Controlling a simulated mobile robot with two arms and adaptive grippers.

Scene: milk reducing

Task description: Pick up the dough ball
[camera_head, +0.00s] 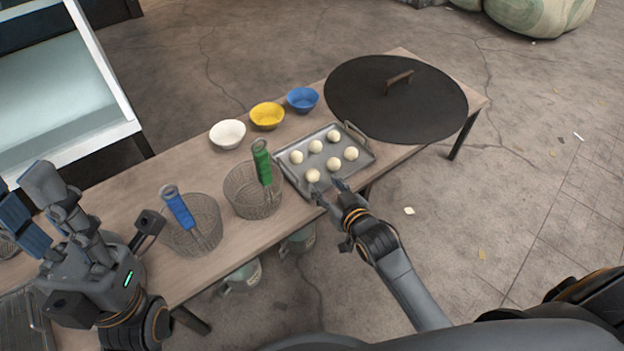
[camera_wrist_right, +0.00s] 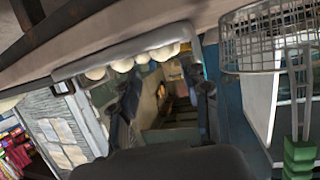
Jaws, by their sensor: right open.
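Several pale dough balls sit on a grey metal tray (camera_head: 365,163) on the table. The ball at the tray's front left (camera_head: 312,176) lies nearest my right gripper (camera_head: 328,190). That gripper is open and empty at the tray's front edge, with its tips close to this ball; I cannot tell whether they touch. The right wrist view looks tilted, with the tray and several dough balls (camera_wrist_right: 165,52) beyond the two spread fingers (camera_wrist_right: 165,100). My left gripper (camera_head: 97,200) is at the table's left end, its fingers apart and nothing visible between them.
Wire baskets with a green-handled (camera_head: 262,162) and a blue-handled (camera_head: 180,208) tool stand left of the tray. White (camera_head: 227,134), yellow (camera_head: 267,116) and blue (camera_head: 302,99) bowls line the back edge. A large black round plate (camera_head: 350,95) with a handle lies to the right.

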